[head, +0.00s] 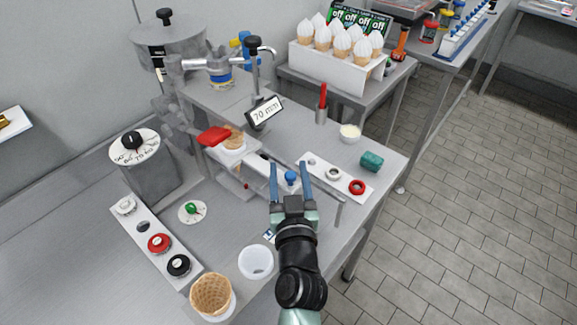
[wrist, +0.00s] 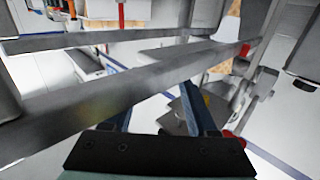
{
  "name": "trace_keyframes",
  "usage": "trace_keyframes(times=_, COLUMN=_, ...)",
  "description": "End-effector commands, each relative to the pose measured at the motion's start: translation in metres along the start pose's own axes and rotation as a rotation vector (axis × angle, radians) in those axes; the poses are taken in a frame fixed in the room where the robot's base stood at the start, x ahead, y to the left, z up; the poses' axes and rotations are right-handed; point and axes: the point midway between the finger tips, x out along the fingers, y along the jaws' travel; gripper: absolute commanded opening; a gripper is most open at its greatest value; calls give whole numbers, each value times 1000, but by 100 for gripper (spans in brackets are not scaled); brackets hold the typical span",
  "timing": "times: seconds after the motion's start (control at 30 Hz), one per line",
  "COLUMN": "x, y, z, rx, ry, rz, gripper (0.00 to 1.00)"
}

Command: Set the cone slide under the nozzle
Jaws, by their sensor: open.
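The cone slide (head: 237,151) appears as a pale carriage on rails in the head view, with a tan waffle cone (head: 234,138) in it. A blue knob (head: 291,177) stands at the right end of the rails. My gripper (head: 289,166) is open, its two blue fingers either side of the knob in the picture; I cannot tell whether they touch it. The nozzle is not clear; a red part (head: 213,136) sits just left of the cone. In the wrist view, grey rails (wrist: 150,80) cross in front of the fingers, and the knob is not clear.
A 70 mm display (head: 264,113) stands behind the rails. A white strip with rings (head: 318,171) lies to the right. A knob panel (head: 148,233) lies at left.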

Motion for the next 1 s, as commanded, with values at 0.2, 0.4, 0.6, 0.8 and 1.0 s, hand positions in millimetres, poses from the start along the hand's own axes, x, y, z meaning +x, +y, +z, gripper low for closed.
trace_keyframes(times=0.2, x=0, y=0, z=-34, rx=-3, ry=2, rz=0, gripper=58)
trace_keyframes(times=0.4, x=0, y=0, z=-72, rx=-1, ry=3, rz=-1, gripper=58)
trace_keyframes(times=0.6, x=0, y=-1, z=-96, rx=-1, ry=3, rz=-2, gripper=58)
trace_keyframes(times=0.8, x=0, y=-1, z=-100, rx=0, ry=1, rz=-1, gripper=58)
trace_keyframes(times=1.0, x=0, y=-1, z=-100, rx=0, ry=1, rz=-1, gripper=58)
